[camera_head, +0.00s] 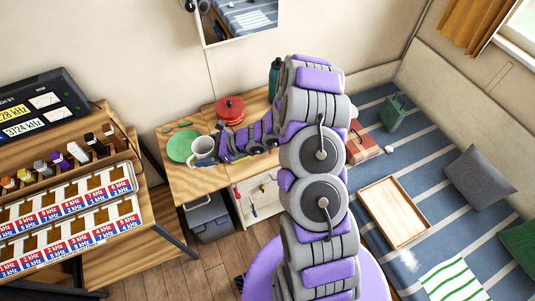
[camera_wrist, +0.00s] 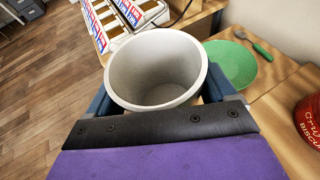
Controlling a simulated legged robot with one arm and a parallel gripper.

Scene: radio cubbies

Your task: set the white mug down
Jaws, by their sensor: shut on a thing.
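The white mug (camera_head: 203,147) is at the front left of the wooden side table (camera_head: 188,186), close to the green plate (camera_head: 181,145). In the wrist view the mug (camera_wrist: 156,68) is upright, and its inside looks empty. My gripper (camera_head: 217,147) is shut on the mug, with a finger on each side of it in the wrist view (camera_wrist: 158,95). The mug's base is hidden, so I cannot tell whether it touches the table.
The green plate also shows in the wrist view (camera_wrist: 232,64), with a green-handled utensil (camera_wrist: 262,50) by it. A red tin (camera_wrist: 310,118) stands to the right. A shelf of labelled cubbies (camera_head: 68,215) is at left. A tray (camera_head: 393,212) lies on the striped bed.

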